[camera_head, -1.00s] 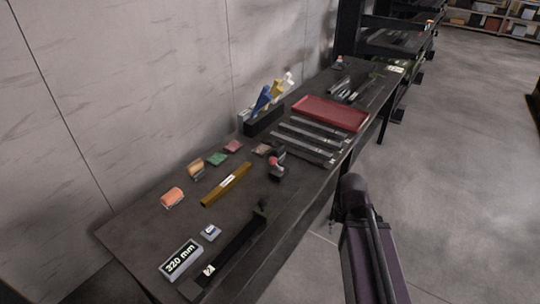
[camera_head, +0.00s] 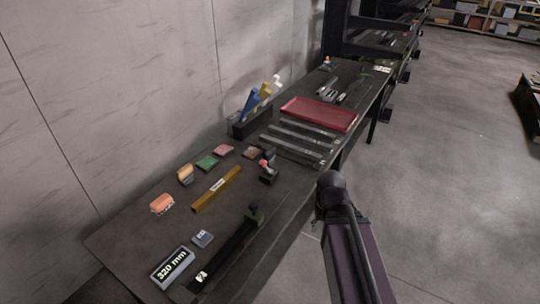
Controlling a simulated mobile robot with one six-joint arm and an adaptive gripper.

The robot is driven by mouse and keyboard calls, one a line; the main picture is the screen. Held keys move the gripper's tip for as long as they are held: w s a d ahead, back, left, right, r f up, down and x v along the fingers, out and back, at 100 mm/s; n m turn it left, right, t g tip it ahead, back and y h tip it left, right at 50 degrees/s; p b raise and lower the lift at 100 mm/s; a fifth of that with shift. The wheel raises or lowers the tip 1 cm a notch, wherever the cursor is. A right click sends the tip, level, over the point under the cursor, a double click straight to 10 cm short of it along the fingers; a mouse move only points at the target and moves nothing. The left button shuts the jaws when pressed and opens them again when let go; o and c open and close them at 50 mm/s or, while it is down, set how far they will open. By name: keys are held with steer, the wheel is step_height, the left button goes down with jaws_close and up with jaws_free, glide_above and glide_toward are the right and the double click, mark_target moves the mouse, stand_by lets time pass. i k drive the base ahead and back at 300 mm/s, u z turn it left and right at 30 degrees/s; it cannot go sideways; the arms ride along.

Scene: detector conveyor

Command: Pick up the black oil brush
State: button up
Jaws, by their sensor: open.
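I cannot pick out the black oil brush with certainty. A long black item (camera_head: 228,250) with a small white label at its near end lies on the dark workbench (camera_head: 135,243), near its front edge. A small dark upright piece stands at its far end. A dark tool with a red part (camera_head: 267,170) stands farther back on the bench. My arm rises beside the bench's right edge. Its gripper does not show, and nothing held is visible.
A yellow-brown bar (camera_head: 216,190), a "320 mm" box (camera_head: 172,268), small coloured blocks, grey rails (camera_head: 296,139) and a red tray (camera_head: 319,114) lie on the bench. A wall (camera_head: 130,90) runs behind it. Open floor (camera_head: 445,190) lies to the right.

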mark_target(269, 154)
steer(key=z, duration=0.05)
steer(key=i, duration=0.95)
steer(key=u, duration=0.05)
